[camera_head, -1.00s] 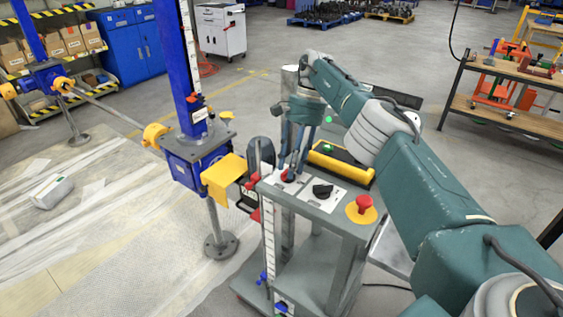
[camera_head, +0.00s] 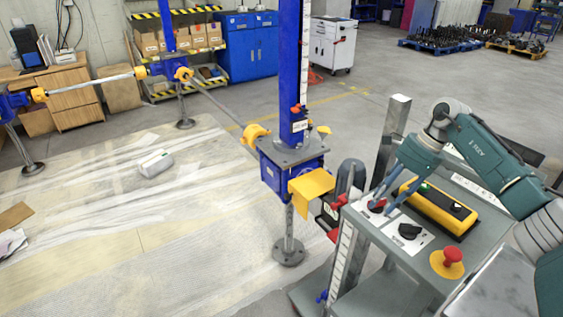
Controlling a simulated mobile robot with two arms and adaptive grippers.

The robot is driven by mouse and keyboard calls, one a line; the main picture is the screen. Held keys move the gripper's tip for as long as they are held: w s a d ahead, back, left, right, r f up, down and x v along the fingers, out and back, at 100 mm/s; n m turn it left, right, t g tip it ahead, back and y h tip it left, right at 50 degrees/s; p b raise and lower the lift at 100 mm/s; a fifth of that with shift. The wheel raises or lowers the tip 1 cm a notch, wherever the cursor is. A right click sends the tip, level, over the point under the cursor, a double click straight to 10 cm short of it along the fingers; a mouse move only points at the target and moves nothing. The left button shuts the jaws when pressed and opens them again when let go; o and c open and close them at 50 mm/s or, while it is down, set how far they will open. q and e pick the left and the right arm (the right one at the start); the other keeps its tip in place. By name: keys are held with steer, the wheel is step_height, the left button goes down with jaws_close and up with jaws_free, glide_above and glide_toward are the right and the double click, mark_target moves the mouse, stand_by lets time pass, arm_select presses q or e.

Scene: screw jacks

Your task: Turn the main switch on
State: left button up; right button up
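A grey control cart (camera_head: 400,262) stands at the lower right. On its top are a red rotary switch (camera_head: 377,204) on a white plate, a black rotary knob (camera_head: 409,231) and a red mushroom button (camera_head: 452,257) on a yellow base. The labels are too small to read, so I cannot tell which is the main switch. My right gripper (camera_head: 383,200) points down at the red switch, its two fingers a little apart on either side of it. I cannot tell whether they touch it. The fingers partly hide the switch. My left gripper is not in view.
A yellow box (camera_head: 438,208) with buttons lies on the cart beside the gripper. A blue screw jack column (camera_head: 291,80) with a yellow plate (camera_head: 311,187) stands left of the cart. Film-covered flooring (camera_head: 120,230) spreads left. Open concrete floor lies behind.

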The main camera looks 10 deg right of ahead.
steer(key=shift+s+a+r+m+t+p, duration=0.15)
steer(key=shift+m+t+p, duration=0.25)
steer(key=shift+m+p, duration=0.5)
steer(key=m+p, duration=0.2)
steer(key=m, duration=0.1)
steer(key=m+t+h+p, duration=0.1)
steer(key=m+p, duration=0.2)
steer(key=a+m+t+h+p, duration=0.1)
steer(key=m+p, duration=0.1)
steer(key=p, duration=0.1)
steer(key=shift+s+r+m, duration=0.1)
steer(key=shift+r+m, duration=0.1)
steer(key=shift+m, duration=0.2)
steer(key=shift+d+m+h, duration=0.15)
steer(key=shift+m+h, duration=0.15)
steer(key=s+b+v, duration=0.1)
steer(key=b+v, duration=0.3)
steer(key=v, duration=0.6)
steer(key=a+r+t+y, duration=0.2)
steer(key=a+y, duration=0.4)
steer(key=a, duration=0.8)
steer(key=w+a+r+m+t+y, duration=0.1)
steer(key=a+r+y, duration=0.3)
steer(key=a, duration=1.1)
steer(key=shift+w+r+t+y, duration=0.2)
steer(key=shift+r+t+y, duration=0.25)
steer(key=shift+y, duration=0.45)
steer(key=shift+f, duration=0.15)
